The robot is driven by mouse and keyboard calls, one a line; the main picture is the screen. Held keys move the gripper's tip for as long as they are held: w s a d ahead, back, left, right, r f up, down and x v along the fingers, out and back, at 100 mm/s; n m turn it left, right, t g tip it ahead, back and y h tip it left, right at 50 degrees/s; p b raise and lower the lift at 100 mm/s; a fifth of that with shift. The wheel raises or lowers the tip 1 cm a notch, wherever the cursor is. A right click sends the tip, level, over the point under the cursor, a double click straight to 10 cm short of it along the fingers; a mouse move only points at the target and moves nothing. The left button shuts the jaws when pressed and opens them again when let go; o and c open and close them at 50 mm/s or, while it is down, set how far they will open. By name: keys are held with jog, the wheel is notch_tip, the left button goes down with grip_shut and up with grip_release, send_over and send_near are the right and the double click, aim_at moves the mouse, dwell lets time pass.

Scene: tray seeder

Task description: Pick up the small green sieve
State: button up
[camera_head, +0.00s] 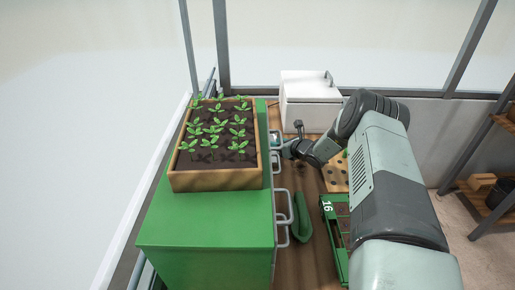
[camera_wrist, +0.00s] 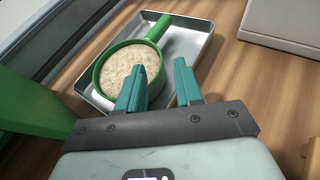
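The small green sieve (camera_wrist: 101,71) lies in a shallow metal tray (camera_wrist: 194,52) in the wrist view. Its round bowl holds pale grainy material, and its handle (camera_wrist: 158,28) points up and to the right. My gripper (camera_wrist: 160,72) is open and empty, with its two teal fingers apart. The left finger overlaps the right part of the bowl in the picture; the right finger shows over the tray. The handle lies beyond the fingertips. In the head view my gripper (camera_head: 286,150) is beside the green cabinet, and the sieve cannot be made out there.
A wooden seedling box (camera_head: 217,180) stands on the green cabinet (camera_head: 205,232), left of my gripper. A white box (camera_head: 311,101) stands behind it. A green tray marked 16 (camera_head: 328,219) and a long green object (camera_head: 302,220) lie nearer on the wooden bench.

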jog(key=shift+x, duration=2.75)
jog(key=shift+s, duration=0.1)
jog(key=shift+c, duration=0.3)
grip_shut()
